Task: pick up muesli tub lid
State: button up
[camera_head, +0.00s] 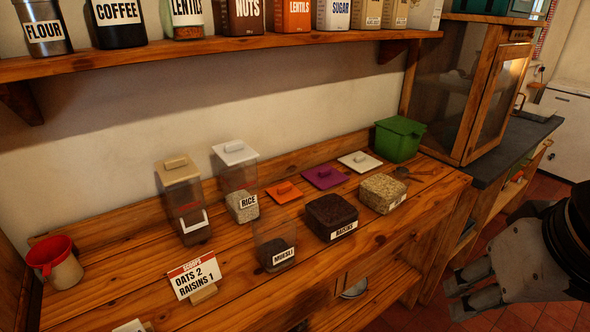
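The clear muesli tub (276,246) stands lidless on the pine counter, with a little dark content at the bottom and a MUESLI label. A small orange lid (284,192) with a raised grip lies flat just behind it. A purple lid (323,177) and a white lid (360,161) lie farther right, behind two other open tubs. No lid is labelled, but the orange one is nearest the muesli tub. My gripper (460,298) is at the lower right, off the counter's right end and far from the lids. Its fingers are apart, with nothing between them.
Raisins tub (331,216) and a grain-filled tub (383,193) stand right of the muesli. A green bin (398,139) and shelf (200,55) are behind.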

aim_at(283, 193)
jog(key=i+l+u, duration=0.15)
jog(key=i+l, duration=0.25)
jog(key=i+l+u, duration=0.2)
jog(key=i+l, duration=0.2)
jog(key=i+l+u, duration=0.15)
jog(key=i+l, duration=0.15)
jog(key=l, duration=0.3)
jog(key=u, duration=0.75)
